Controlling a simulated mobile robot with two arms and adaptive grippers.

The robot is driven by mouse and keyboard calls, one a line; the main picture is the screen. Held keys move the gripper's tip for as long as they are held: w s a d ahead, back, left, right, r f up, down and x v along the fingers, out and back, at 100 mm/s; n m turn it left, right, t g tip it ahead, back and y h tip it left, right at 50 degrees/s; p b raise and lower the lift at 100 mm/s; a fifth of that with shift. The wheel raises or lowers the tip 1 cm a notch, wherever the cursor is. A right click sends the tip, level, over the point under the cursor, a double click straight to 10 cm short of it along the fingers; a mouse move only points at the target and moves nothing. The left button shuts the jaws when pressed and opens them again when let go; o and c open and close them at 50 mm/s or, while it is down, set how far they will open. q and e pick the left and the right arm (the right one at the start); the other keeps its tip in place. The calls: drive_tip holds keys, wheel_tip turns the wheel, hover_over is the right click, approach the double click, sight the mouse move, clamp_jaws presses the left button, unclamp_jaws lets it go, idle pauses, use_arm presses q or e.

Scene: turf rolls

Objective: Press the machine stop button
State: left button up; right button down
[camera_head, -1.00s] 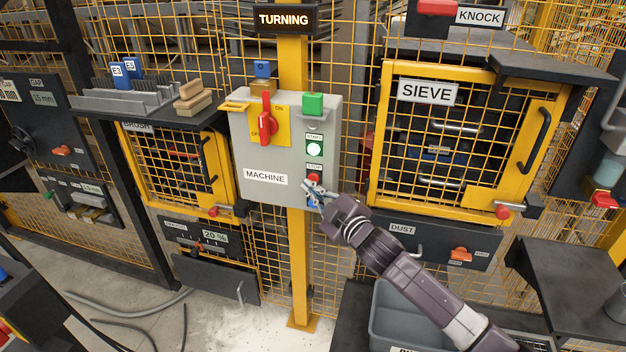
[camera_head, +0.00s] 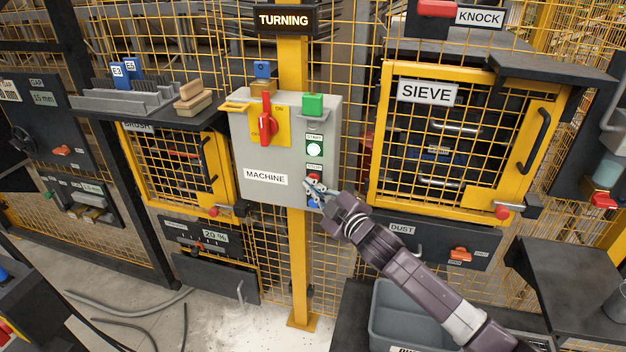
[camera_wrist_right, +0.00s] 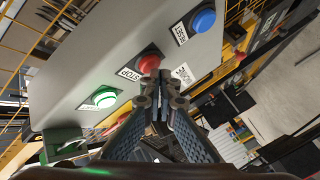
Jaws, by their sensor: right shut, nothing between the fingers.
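The grey machine control box (camera_head: 262,150) stands on a yellow post, with a label reading MACHINE. Its red stop button (camera_head: 314,177) sits below the green-lit start button (camera_head: 314,149). The wrist view also shows the red stop button (camera_wrist_right: 149,63) beside its STOP label, with the green start button (camera_wrist_right: 105,97) to the left. My right gripper (camera_head: 312,187) is shut and empty at the stop button, partly covering it. In the wrist view its fingertips (camera_wrist_right: 160,84) overlap the button's lower edge; I cannot tell whether they touch. My left gripper is not in view.
A blue reset button (camera_wrist_right: 203,21) sits beyond the stop button. The box also carries a red rotary switch (camera_head: 266,122) on a yellow plate and a green block (camera_head: 313,104). The sieve cabinet (camera_head: 445,140) is to the right. A sign (camera_head: 284,20) above reads TURNING.

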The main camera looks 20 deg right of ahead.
drive_tip(key=shift+w+d, duration=0.25)
drive_tip(key=shift+w, duration=0.1)
idle(0.6)
drive_tip(key=shift+s, duration=0.1)
drive_tip(key=shift+s+a+p, duration=0.4)
drive_tip(key=shift+s+a, duration=0.05)
drive_tip(key=shift+s, duration=0.15)
drive_tip(key=s+a, duration=0.1)
drive_tip(key=s+a+p, duration=0.1)
drive_tip(key=s, duration=0.2)
drive_tip(key=shift+s+a+p, duration=0.1)
drive_tip(key=shift+a+p, duration=0.2)
drive_tip(key=shift+a, duration=0.1)
idle(0.5)
